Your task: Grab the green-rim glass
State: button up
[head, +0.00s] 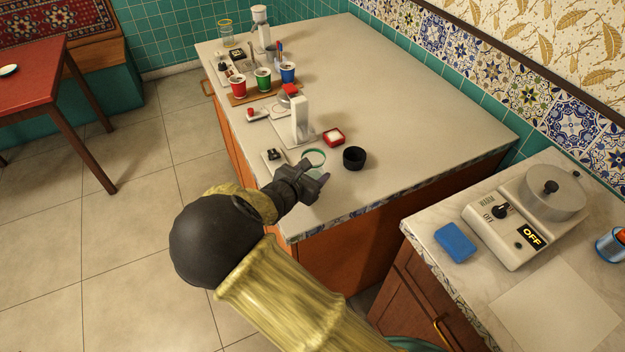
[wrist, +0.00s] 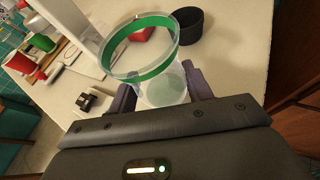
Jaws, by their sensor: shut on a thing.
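The green-rim glass (wrist: 163,88) is clear with a green band at its top, and it stands between my two fingers in the wrist view. In the head view its green rim (head: 314,157) shows just beyond my gripper (head: 318,180), at the near end of the counter. My gripper, also in the wrist view (wrist: 160,97), is shut on the glass, one finger on each side. The glass looks upright. Whether its base touches the counter cannot be told.
A black cup (head: 353,158) stands close right of the glass. A red box (head: 333,137) and a white upright device (head: 299,120) are behind it. Red, green and blue cups (head: 263,80) stand farther back. The counter's right side (head: 420,120) is clear.

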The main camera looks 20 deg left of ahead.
aim_at(319, 152)
notch_tip(319, 152, up, 6)
jog(key=shift+r, duration=0.1)
jog(key=shift+d, duration=0.1)
dwell(0.5)
